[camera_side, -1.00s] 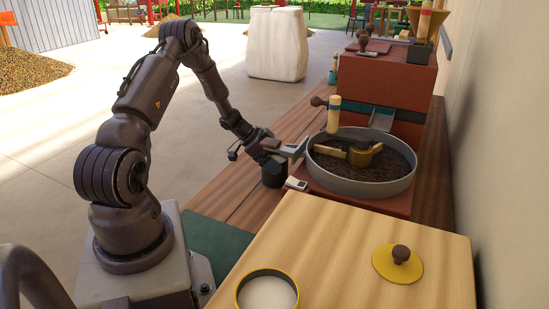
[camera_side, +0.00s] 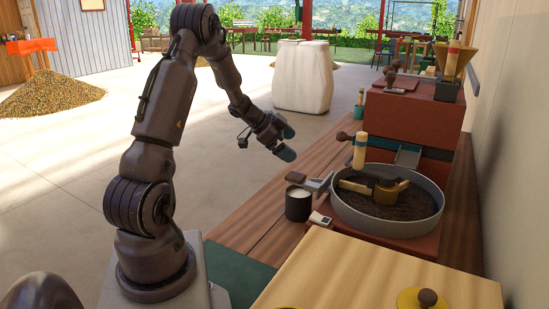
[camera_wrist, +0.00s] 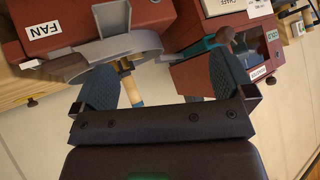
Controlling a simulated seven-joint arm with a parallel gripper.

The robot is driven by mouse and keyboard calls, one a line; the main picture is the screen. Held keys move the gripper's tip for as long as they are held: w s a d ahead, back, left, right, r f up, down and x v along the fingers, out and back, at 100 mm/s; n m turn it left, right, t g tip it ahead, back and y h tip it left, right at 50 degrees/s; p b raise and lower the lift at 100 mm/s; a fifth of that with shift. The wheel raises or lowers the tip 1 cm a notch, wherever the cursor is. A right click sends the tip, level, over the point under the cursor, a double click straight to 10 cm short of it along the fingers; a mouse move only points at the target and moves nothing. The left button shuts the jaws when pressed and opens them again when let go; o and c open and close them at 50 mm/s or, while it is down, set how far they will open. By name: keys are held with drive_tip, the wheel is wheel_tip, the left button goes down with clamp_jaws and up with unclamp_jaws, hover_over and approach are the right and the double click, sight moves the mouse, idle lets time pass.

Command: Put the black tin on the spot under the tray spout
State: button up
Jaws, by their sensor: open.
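The black tin (camera_side: 299,205) stands upright on the wooden bench at the left of the round grey tray (camera_side: 432,224). It is open at the top with pale contents. The grey tray spout (camera_side: 319,184) reaches out at its upper rim; it looks over or right beside the tin, and the exact overlap is hard to tell. My gripper (camera_side: 287,144) is open and empty, above and behind the tin and clear of it. I cannot make out the tin there.
The tray holds dark beans and a yellow stirrer (camera_side: 388,192). A red machine (camera_side: 413,118) stands behind it. A small pale device (camera_side: 320,218) lies beside the tin. Air around my gripper is free.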

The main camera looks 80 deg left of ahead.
drive_tip(key=w+d+r+n+t+y, duration=0.1)
drive_tip(key=w+d+r+n+y, duration=0.15)
drive_tip(key=d+r, duration=0.5)
drive_tip(key=w+d+r+n+y, duration=0.15)
drive_tip(key=d+r+y, duration=0.25)
drive_tip(key=r, duration=0.6)
drive_tip(key=s+d+f+g+h, duration=0.1)
drive_tip(key=s+d+g+h, duration=0.1)
drive_tip(key=s+d, duration=0.6)
drive_tip(key=s+d+f+g+h, duration=0.1)
drive_tip(key=s+d+g+h, duration=0.2)
drive_tip(key=s+d, duration=0.6)
drive_tip(key=d+h, duration=0.1)
drive_tip(key=d, duration=0.5)
drive_tip(key=shift+s+d+f, duration=0.3)
drive_tip(key=shift+f, duration=0.05)
